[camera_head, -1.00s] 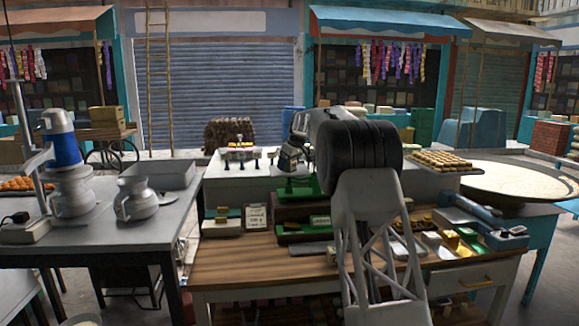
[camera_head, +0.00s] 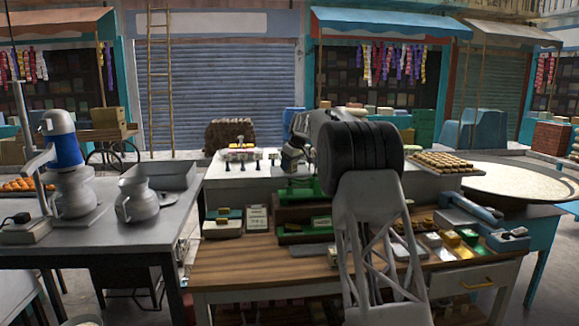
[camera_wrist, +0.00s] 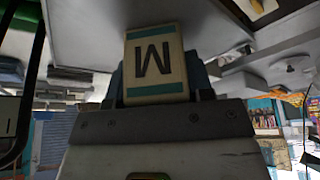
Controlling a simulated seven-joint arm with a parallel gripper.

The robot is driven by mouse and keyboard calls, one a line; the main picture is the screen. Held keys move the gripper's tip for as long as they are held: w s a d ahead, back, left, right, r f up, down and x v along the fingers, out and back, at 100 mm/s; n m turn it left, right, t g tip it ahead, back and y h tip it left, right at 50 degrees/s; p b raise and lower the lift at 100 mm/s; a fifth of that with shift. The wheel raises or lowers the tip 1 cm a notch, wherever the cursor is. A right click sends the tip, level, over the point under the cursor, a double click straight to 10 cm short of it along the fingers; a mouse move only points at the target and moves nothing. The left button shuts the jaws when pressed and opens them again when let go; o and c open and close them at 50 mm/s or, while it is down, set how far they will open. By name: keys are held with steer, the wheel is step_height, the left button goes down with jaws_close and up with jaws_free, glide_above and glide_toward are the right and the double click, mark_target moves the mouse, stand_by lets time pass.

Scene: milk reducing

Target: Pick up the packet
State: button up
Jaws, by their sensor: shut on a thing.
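The packet (camera_wrist: 152,62) is a small cream box with teal bands and a dark letter on its face. In the wrist view it stands out from between the two fingers of my gripper (camera_wrist: 155,82). The fingers touch it on both sides, and its lower part is hidden by the gripper body. In the head view, my gripper (camera_head: 292,159) is left of my black arm joint, above the white counter. The packet cannot be made out clearly there.
A white counter (camera_head: 235,188) stands behind a wooden table (camera_head: 250,262) with green scales (camera_head: 300,192), small boxes and a price card (camera_head: 257,217). A tray of brown pieces (camera_head: 442,162) and a wide pale basin (camera_head: 505,178) are to the right. A grey table with metal jugs (camera_head: 145,200) is left.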

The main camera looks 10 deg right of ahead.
steer(key=shift+r, duration=1.75)
steer(key=s+r, duration=0.1)
steer(key=s, duration=1.5)
steer(key=shift+d+r, duration=0.15)
steer(key=shift+r, duration=0.05)
steer(key=shift+f, duration=0.1)
steer(key=s+d+f+m+h, duration=0.1)
steer(key=d+f+m, duration=0.3)
steer(key=f, duration=0.5)
steer(key=s+d+f+m+t+h, duration=0.1)
steer(key=s+d+f+m+h, duration=0.1)
steer(key=s+d+f+m, duration=0.2)
steer(key=d+f+m, duration=0.1)
steer(key=d+f, duration=0.2)
steer(key=f, duration=0.3)
steer(key=shift+d, duration=0.35)
steer(key=shift+f, duration=3.1)
